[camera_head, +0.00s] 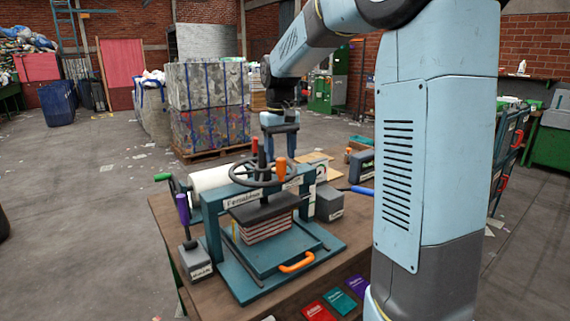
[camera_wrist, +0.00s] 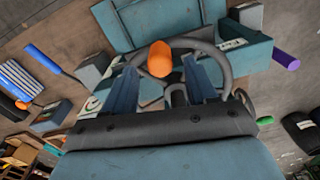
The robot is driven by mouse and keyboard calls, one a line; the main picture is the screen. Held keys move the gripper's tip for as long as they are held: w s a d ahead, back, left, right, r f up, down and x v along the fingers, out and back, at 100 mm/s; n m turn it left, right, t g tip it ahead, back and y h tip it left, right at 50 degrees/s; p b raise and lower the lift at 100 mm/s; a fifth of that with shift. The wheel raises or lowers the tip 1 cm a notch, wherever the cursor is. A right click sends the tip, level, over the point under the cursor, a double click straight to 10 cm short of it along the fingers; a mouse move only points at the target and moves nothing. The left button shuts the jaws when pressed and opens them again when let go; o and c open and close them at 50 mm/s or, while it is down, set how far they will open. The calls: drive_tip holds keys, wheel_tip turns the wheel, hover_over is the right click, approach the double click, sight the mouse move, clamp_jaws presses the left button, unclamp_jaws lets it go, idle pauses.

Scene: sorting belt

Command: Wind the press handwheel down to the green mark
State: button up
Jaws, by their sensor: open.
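The teal press (camera_head: 212,222) stands on the bench with a dark handwheel (camera_head: 236,180) on top. The wheel also shows in the wrist view (camera_wrist: 226,72). An upright orange knob (camera_head: 280,169) rises from the wheel's rim; in the wrist view the knob (camera_wrist: 160,60) lies between the finger ends. My gripper (camera_head: 281,156) is open, pointing down just above and behind the knob; its fingers (camera_wrist: 163,75) show on both sides of it, with no clear contact. A dark platen (camera_head: 262,207) sits over a red-and-white striped stack (camera_head: 266,228). I cannot make out the green mark.
A purple-handled lever (camera_head: 183,209) on a grey box stands left of the press. A white roll (camera_head: 212,178) lies behind it, and a grey box (camera_head: 329,203) sits to its right. An orange handle (camera_head: 297,262) and coloured cards (camera_head: 340,301) are in front.

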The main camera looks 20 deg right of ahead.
sight(282, 163)
drive_tip(key=shift+f, duration=1.95)
clamp_jaws()
drive_tip(key=shift+d, duration=0.25)
